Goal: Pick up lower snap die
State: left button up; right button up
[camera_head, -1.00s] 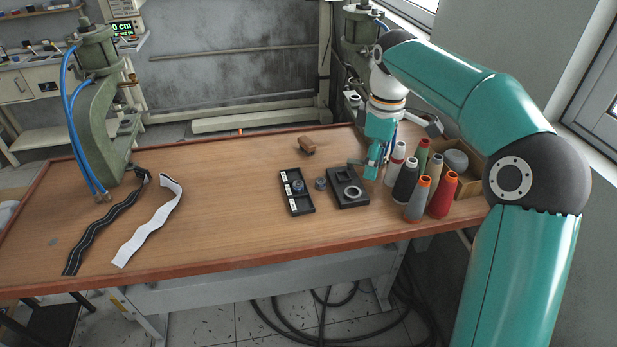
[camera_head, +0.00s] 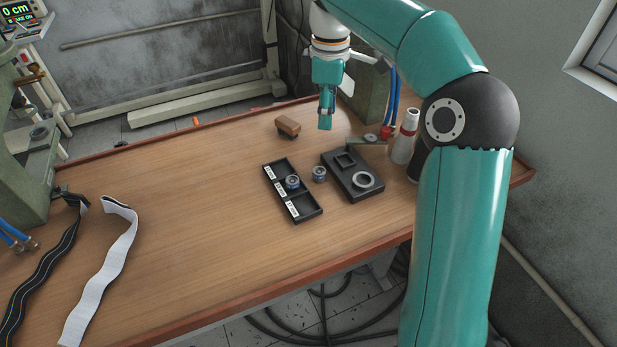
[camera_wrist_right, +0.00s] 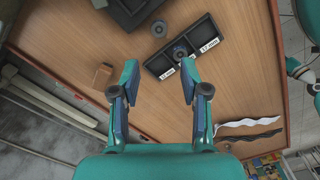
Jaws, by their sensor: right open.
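Two small round metal dies show; I cannot tell which is the lower one. One die (camera_head: 319,174) stands on the table between the black tray (camera_head: 309,215) and a black block (camera_head: 338,179); the wrist view shows it too (camera_wrist_right: 159,28). The other die (camera_head: 292,182) sits in the tray's middle compartment, also in the wrist view (camera_wrist_right: 179,53). My right gripper (camera_head: 325,122) is above the table, behind the dies and apart from them. In the wrist view its fingers (camera_wrist_right: 160,88) are spread and empty. My left gripper is not in view.
The block has a square recess and a pale ring. A brown wooden piece (camera_head: 288,126) lies near the table's back edge. Black and white strips (camera_head: 105,262) lie at left.

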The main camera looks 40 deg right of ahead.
jog(key=f, duration=0.1)
jog(key=b, duration=0.2)
send_over(319, 171)
jog(key=f, duration=1)
jog(key=shift+s+f, duration=0.35)
jog(key=shift+s, duration=0.05)
jog(key=shift+w+a+f+p, duration=0.1)
jog(key=shift+w+f+p, duration=0.15)
jog(key=shift+f, duration=1.1)
jog(key=shift+w+f+p, duration=0.15)
jog(key=shift+f+p, duration=0.05)
jog(key=shift+f, duration=1.1)
grip_shut()
